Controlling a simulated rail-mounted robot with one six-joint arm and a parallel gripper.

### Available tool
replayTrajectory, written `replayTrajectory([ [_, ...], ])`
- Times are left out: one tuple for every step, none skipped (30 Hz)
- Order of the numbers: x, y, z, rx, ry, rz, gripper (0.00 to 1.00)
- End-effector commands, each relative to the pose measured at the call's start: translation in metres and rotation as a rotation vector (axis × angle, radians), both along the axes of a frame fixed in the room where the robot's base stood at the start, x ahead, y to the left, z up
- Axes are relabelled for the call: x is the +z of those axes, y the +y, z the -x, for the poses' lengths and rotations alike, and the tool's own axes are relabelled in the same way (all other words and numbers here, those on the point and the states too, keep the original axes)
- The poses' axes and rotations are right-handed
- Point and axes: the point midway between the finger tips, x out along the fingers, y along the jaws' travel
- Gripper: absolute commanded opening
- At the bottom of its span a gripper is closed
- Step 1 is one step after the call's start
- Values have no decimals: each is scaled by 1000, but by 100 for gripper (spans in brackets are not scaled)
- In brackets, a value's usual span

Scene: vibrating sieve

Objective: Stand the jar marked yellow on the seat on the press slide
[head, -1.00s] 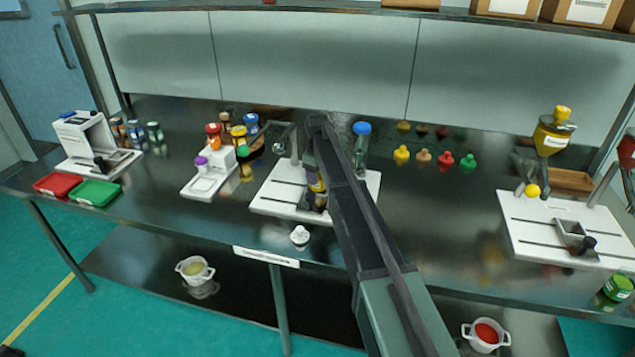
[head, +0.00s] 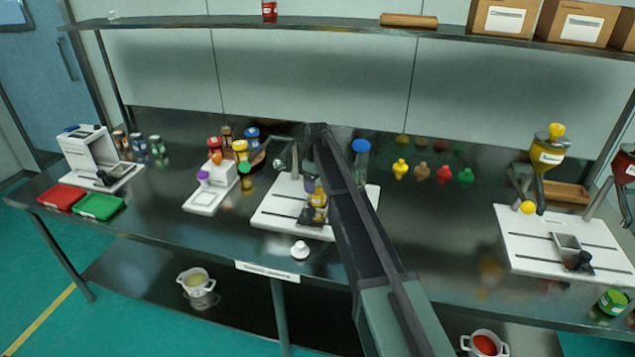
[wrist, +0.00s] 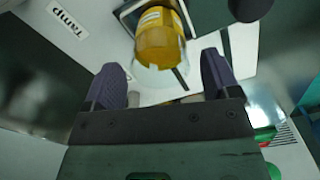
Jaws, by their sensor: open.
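The jar with yellow contents and a pale label (head: 319,199) is at the dark slide (head: 311,216) of the middle press, on its white base (head: 272,210). It looks upright on the slide's seat; my arm hides part of it. In the wrist view the jar (wrist: 160,42) lies just beyond my fingertips, over a dark square frame, with its clear end towards me. My gripper (wrist: 163,78) is open, one purple finger on each side, with a gap between the fingers and the jar. In the head view my gripper (head: 311,184) is just above and behind the jar.
A white knob (head: 299,250) stands before the press. A blue-topped clear container (head: 361,160) stands behind my arm. A second station with a yellow hopper (head: 549,155) is at right.

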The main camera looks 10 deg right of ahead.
Motion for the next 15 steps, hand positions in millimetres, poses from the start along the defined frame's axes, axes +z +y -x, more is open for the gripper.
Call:
replayTrajectory([
  [26, 0, 0, 0, 0, 0, 82],
  [35, 0, 0, 0, 0, 0, 82],
  [46, 0, 0, 0, 0, 0, 82],
  [55, 0, 0, 0, 0, 0, 82],
  [62, 0, 0, 0, 0, 0, 82],
  [72, 0, 0, 0, 0, 0, 82],
  [78, 0, 0, 0, 0, 0, 82],
  [83, 0, 0, 0, 0, 0, 82],
  [88, 0, 0, 0, 0, 0, 82],
  [91, 0, 0, 0, 0, 0, 82],
  [93, 0, 0, 0, 0, 0, 82],
  [94, 0, 0, 0, 0, 0, 82],
  [94, 0, 0, 0, 0, 0, 82],
  [93, 0, 0, 0, 0, 0, 82],
  [92, 0, 1, -1, 0, 0, 82],
])
